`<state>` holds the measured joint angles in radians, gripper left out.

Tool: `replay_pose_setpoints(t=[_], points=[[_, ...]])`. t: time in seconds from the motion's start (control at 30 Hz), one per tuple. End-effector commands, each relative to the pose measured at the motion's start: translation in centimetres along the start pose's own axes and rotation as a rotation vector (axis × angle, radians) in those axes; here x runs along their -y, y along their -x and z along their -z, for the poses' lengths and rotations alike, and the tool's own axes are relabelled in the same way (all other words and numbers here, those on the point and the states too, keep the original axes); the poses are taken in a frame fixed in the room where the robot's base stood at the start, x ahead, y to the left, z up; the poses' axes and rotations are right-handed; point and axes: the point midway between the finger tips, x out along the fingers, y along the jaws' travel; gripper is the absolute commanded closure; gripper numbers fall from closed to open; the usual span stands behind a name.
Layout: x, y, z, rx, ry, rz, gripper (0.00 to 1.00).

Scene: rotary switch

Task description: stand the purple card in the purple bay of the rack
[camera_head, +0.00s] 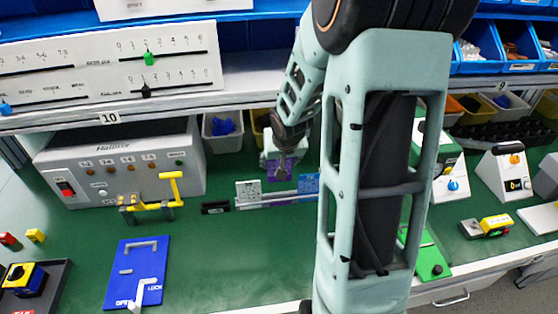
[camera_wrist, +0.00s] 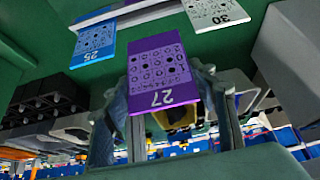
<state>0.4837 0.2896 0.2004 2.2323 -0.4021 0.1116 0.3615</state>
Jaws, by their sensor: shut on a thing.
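The purple card (camera_wrist: 156,75), marked 27, is held between the fingers of my gripper (camera_head: 283,170). In the head view the purple card (camera_head: 279,172) is partly hidden by the gripper and shows just above the rack (camera_head: 275,201). It is between a white card (camera_head: 248,192) and a blue card (camera_head: 308,186) standing in the rack. In the wrist view the blue card (camera_wrist: 92,44) reads 25 and the white card (camera_wrist: 217,10) reads 30. The purple card's edge looks apart from the rack's rail (camera_wrist: 135,14).
A grey box with a yellow handle (camera_head: 170,188) stands left of the rack. A small black block (camera_head: 215,208) lies at the rack's left end. Bins (camera_head: 222,130) stand behind. A blue plate (camera_head: 138,270) lies at front left. The green bench before the rack is clear.

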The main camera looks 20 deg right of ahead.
Motion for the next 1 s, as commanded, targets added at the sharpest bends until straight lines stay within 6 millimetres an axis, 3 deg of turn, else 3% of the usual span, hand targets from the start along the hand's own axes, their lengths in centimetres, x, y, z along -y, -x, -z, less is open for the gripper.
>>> replay_pose_setpoints(t=[0.43, 1.0], points=[[0.0, 0.0, 0.0, 0.000, -0.001, 0.000, 0.66], [0.0, -4.3, -2.5, 0.000, -0.001, 0.000, 0.66]])
